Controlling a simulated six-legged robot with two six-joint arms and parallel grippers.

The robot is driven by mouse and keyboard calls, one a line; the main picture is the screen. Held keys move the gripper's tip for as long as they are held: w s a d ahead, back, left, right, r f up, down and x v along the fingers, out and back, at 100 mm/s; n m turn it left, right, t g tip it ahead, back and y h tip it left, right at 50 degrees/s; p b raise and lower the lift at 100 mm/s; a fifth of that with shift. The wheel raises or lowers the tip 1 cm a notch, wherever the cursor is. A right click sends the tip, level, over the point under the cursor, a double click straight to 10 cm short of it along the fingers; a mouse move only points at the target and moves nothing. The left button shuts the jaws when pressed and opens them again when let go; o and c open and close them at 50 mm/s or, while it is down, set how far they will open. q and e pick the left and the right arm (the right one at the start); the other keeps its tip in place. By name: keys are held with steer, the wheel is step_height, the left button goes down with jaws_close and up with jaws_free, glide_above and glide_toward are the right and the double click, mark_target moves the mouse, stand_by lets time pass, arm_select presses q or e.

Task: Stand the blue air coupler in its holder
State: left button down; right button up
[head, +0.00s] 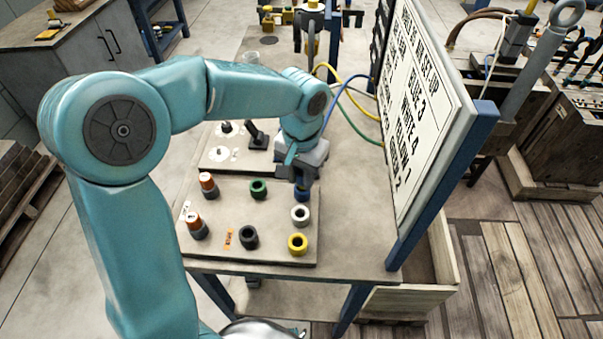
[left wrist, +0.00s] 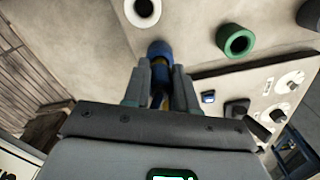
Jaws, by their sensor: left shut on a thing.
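My left gripper (head: 302,178) points down over the right back part of the board and is shut on the blue air coupler. In the left wrist view the coupler (left wrist: 160,74) shows only as a small blue and brassy piece between the fingers (left wrist: 159,88). The blue ring holder (head: 302,194) is right at the fingertips, and also shows in the left wrist view (left wrist: 160,48). The fingers hide most of the coupler. I cannot tell whether its end is inside the ring or just above it. My right gripper is out of view.
Around it stand a white ring (head: 300,215), a green ring (head: 258,188), a yellow ring (head: 298,243) and a black ring (head: 249,236). Two orange-topped couplers (head: 208,184) stand at left. A written sign board (head: 425,110) rises close on the right; coloured hoses (head: 352,115) run behind.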

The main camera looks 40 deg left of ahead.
mark_target(302, 171)
arm_select(q)
steer(key=shift+f+b, duration=0.4)
steer(key=shift+f, duration=0.2)
steer(key=shift+c, duration=2.2)
jaws_free()
steer(key=shift+r+p, duration=3.1)
steer(key=shift+r, duration=0.7)
